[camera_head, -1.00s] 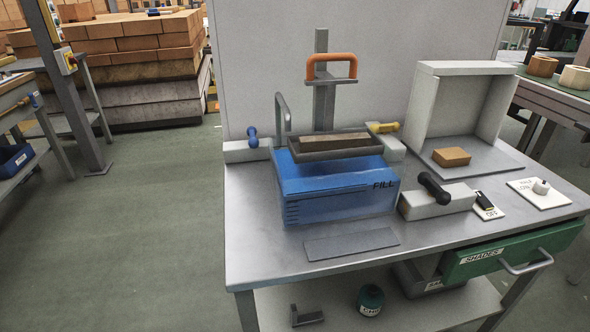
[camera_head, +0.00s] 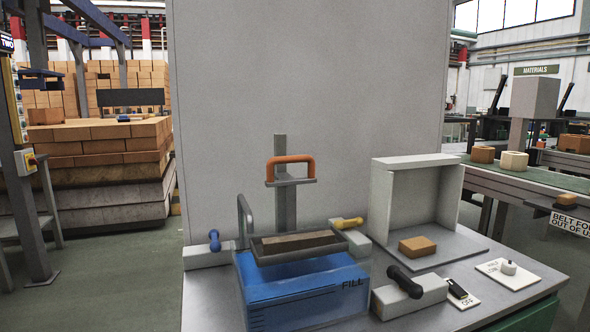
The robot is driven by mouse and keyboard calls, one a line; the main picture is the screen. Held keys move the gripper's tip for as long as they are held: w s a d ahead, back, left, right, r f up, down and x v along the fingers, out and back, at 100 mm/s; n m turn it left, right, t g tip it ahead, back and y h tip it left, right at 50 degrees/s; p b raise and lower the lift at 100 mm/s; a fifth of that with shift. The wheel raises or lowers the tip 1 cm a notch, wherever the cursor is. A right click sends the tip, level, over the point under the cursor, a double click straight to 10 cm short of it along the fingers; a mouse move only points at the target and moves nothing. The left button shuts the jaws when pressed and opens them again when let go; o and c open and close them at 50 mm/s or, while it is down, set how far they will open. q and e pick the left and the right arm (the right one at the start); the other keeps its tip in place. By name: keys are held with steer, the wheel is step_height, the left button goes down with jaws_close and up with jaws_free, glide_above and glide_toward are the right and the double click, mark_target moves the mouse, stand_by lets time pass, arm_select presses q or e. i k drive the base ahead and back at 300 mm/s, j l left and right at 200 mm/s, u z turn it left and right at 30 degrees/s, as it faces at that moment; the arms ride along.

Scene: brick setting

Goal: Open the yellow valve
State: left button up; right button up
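The yellow valve (camera_head: 347,222) is a small yellow handle on a pale block at the back of the workbench, just right of the grey brick mould. It lies roughly level, pointing left and right. A blue valve handle (camera_head: 214,240) stands upright on a block at the left, and a black handle (camera_head: 404,282) lies tilted on a block at the front right. Neither of my grippers shows in the head view.
The blue FILL box (camera_head: 300,291) carries the brick mould (camera_head: 298,246) below an orange press handle (camera_head: 290,170). A white open box (camera_head: 416,208) with a brick (camera_head: 417,246) stands at the right. A switch (camera_head: 457,288) and a white knob (camera_head: 508,267) sit at the front right. A tall grey panel (camera_head: 310,90) rises behind.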

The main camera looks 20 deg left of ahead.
mark_target(338, 224)
steer(key=l+u, duration=0.7)
steer(key=u, duration=0.2)
steer(key=k+l+u, duration=0.15)
steer(key=l+u, duration=0.3)
steer(key=j, duration=0.1)
